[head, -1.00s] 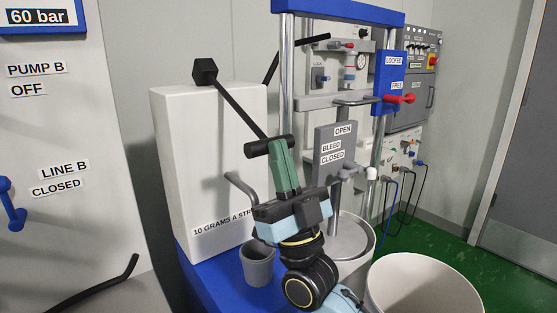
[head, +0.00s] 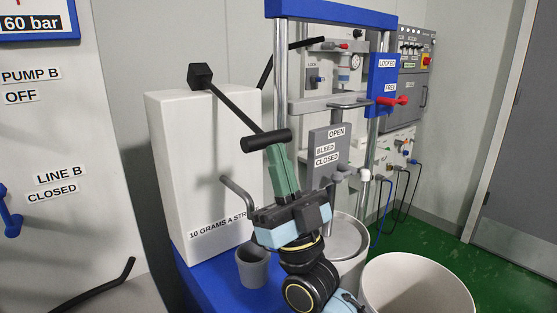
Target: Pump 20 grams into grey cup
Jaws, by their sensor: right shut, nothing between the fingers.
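The white pump box (head: 178,165), labelled "10 GRAMS A STR…" with the rest hidden, stands on a blue base. Its black lever (head: 235,107) slopes down right to a black crossbar handle (head: 258,142). My right gripper (head: 278,152) is shut and empty, its green fingers pointing up with their tips right at the handle's underside; I cannot tell whether they touch. A bent grey spout (head: 237,191) comes out of the box. The grey cup (head: 252,269) stands upright on the blue base below the spout; its contents are not clear. My left gripper is out of view.
A blue-topped frame (head: 335,12) with a grey OPEN/BLEED/CLOSED plate (head: 326,150) stands behind my right gripper, over a drum (head: 348,240). A large pale bin (head: 415,290) is at front right. A panel marked PUMP B OFF (head: 60,130) is at left.

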